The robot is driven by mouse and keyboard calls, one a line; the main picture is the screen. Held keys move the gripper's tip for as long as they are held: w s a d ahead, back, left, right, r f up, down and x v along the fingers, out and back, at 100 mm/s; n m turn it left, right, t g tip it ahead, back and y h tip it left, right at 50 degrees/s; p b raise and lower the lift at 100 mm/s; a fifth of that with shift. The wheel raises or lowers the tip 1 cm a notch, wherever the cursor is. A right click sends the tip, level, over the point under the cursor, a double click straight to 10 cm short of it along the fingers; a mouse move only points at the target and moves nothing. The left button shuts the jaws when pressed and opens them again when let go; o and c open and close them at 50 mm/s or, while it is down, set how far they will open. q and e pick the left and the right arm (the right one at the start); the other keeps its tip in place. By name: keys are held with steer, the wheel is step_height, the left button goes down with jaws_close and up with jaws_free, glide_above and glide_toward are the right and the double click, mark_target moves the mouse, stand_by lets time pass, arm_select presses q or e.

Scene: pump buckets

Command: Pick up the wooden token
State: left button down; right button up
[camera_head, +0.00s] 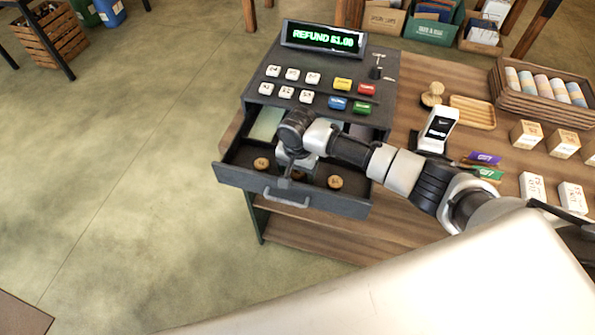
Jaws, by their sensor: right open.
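The cash register's drawer (331,204) stands open. Three round wooden tokens lie in its front compartments: a left token (262,163), a middle token (299,175) and a right token (335,182). My right gripper (286,181) reaches down into the drawer, between the left and middle tokens and close beside the middle one. It is open, and the middle token is partly hidden by it. I cannot tell whether it touches that token. My left gripper is out of view.
The register's keypad (310,92) and a display (323,37) reading "REFUND $1.00" rise behind the drawer. A white card reader (437,130), small boxes (526,134) and a wooden tray (472,112) stand on the counter at right. Open floor lies left.

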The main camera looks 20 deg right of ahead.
steer(key=c, duration=1)
steer(key=shift+r, duration=0.1)
